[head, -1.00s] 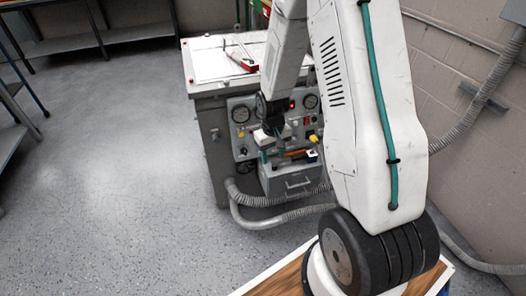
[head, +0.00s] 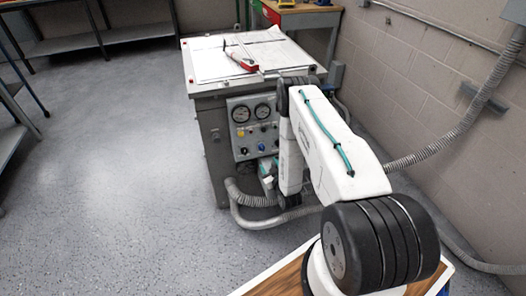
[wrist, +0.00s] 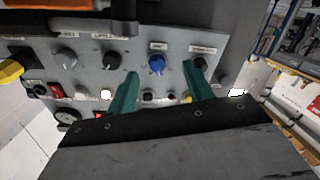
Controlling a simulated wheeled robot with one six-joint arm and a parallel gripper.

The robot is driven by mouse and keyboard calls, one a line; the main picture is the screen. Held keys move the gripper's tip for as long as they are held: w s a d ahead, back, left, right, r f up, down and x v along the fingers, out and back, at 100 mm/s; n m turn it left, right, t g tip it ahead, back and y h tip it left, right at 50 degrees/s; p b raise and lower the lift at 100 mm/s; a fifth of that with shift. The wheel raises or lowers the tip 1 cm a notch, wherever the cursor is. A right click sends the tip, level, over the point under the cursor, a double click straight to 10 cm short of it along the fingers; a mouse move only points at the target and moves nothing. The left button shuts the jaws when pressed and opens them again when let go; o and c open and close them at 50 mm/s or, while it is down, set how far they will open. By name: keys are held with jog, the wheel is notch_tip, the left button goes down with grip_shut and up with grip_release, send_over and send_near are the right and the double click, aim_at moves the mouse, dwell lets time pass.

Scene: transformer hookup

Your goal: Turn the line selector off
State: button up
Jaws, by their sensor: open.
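The control panel (head: 250,130) is on the front of the grey cabinet and fills much of the wrist view (wrist: 90,78). A row of knobs shows there: a grey knob (wrist: 65,57), a black knob (wrist: 112,60), a blue knob (wrist: 156,64) and a dark knob (wrist: 201,63) partly behind a finger. The labels are too small to read, so I cannot tell which is the line selector. My gripper (wrist: 163,84) is open, with its green fingers apart and the blue knob showing between them. Contact with the panel cannot be told. My arm hides the panel's right part in the head view.
Two gauges (head: 252,112) sit high on the panel. Papers and a red-handled tool (head: 245,65) lie on the cabinet top. Grey hoses (head: 250,201) run low by the cabinet. The floor at the left is clear. A block wall stands at the right.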

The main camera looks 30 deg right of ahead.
aim_at(262, 149)
jog(key=shift+t, duration=0.6)
jog(key=w, duration=0.2)
jog(key=w+d+r, duration=0.1)
jog(key=w, duration=0.2)
jog(key=w+r, duration=0.1)
jog(key=w, duration=0.2)
jog(key=shift+d+r, duration=0.15)
jog(key=shift+d, duration=0.25)
jog(key=c, duration=1)
